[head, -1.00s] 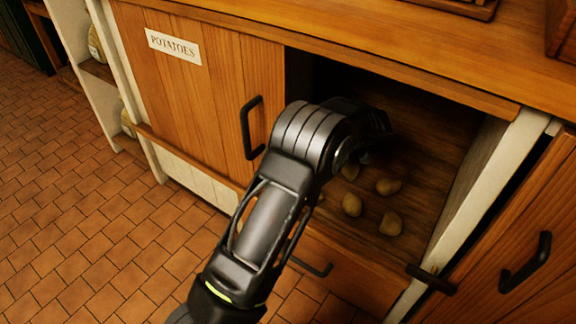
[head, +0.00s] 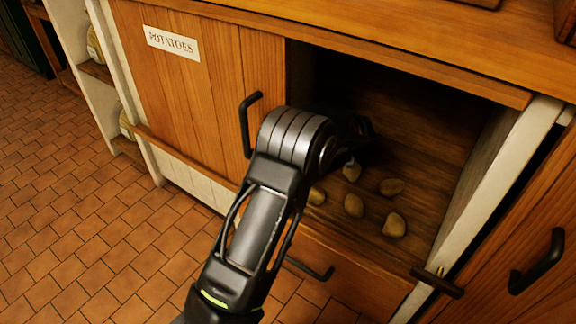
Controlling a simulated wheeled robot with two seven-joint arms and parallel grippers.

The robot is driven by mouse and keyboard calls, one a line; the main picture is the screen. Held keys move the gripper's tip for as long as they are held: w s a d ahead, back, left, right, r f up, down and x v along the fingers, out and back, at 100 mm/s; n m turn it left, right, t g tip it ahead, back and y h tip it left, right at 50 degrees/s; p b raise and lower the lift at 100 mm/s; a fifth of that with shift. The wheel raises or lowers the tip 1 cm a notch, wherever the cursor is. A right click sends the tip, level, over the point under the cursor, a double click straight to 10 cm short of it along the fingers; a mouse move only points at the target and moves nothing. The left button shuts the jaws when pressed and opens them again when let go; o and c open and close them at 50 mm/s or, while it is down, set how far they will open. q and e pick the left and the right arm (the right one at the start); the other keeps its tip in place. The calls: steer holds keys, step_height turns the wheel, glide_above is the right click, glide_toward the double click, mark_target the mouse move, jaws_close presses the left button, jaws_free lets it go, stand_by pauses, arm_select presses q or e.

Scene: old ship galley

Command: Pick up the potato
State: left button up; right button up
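Several small brown potatoes lie on the floor of the open cupboard. One potato (head: 394,225) is nearest the front edge, with others behind it: one in the middle (head: 353,205), one to the right (head: 391,187), one further back (head: 351,173) and one at the left (head: 317,196), partly covered by my arm. My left arm comes in from the bottom, left of centre, and reaches into the cupboard. My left gripper (head: 350,158) is in the dark behind the wrist, close to the back potato. Its fingers are mostly hidden, so I cannot tell whether it touches anything. My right gripper is not in view.
The sliding door (head: 205,95) with a "POTATOES" label (head: 171,46) covers the cupboard's left part. The countertop (head: 400,35) overhangs the opening. A white post (head: 490,190) bounds it at the right. A drawer (head: 350,275) with a dark handle is below.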

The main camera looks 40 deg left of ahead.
arm_select(q)
steer(key=shift+c, duration=0.4)
jaws_close()
step_height(320, 180, up, 10)
steer(key=p, duration=0.4)
stand_by(0.6)
stand_by(0.5)
